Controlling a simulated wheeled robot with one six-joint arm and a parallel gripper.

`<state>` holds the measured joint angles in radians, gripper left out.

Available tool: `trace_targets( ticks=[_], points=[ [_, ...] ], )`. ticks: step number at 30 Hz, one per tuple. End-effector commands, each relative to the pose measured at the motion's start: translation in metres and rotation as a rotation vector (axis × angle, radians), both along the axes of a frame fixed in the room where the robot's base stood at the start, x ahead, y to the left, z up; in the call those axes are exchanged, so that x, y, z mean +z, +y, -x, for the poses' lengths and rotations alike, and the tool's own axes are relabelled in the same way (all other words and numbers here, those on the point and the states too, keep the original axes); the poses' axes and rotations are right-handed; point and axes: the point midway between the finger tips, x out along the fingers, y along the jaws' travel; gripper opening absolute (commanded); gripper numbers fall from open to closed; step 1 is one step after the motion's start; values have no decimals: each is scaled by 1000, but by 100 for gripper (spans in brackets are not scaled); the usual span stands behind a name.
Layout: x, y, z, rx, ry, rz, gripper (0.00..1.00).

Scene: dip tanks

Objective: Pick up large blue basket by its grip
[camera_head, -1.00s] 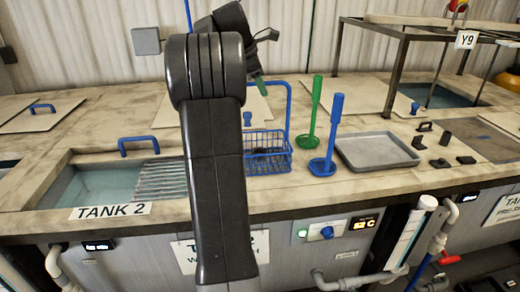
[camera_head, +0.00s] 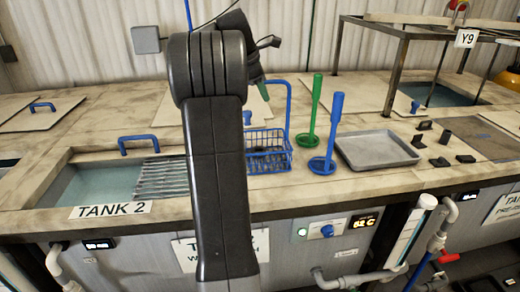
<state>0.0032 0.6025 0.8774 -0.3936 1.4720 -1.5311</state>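The large blue basket (camera_head: 268,160) is a wire basket with a tall blue grip (camera_head: 289,105) rising at its right side. It stands on the counter right of the tank 2 opening, with dark contents inside. My arm hides its left part and much of the grip's top. My gripper (camera_head: 260,72) shows only partly, behind my dark arm link, above the basket and left of the grip's visible upright. A small green tip shows at its lower end. I cannot tell how far it is from the grip or whether its fingers are apart.
A green plunger-like tool (camera_head: 311,110) and a blue one (camera_head: 329,135) stand close right of the basket. A grey tray (camera_head: 377,150) and several small black parts (camera_head: 440,161) lie farther right. Tank 2 (camera_head: 90,185) is open at left, with a metal rack (camera_head: 162,178) beside the basket.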

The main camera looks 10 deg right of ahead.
Motion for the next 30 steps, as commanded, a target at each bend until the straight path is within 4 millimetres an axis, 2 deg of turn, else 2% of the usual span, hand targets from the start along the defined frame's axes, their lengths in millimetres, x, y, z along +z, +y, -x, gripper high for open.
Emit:
trace_targets(
  ticks=[5, 11, 12, 30],
  points=[
    [0, 0, 0, 0, 0, 0, 38],
    [0, 0, 0, 0, 0, 0, 3],
    [0, 0, 0, 0, 1, 0, 0],
    [-1, 0, 0, -1, 2, 0, 0]
  ],
)
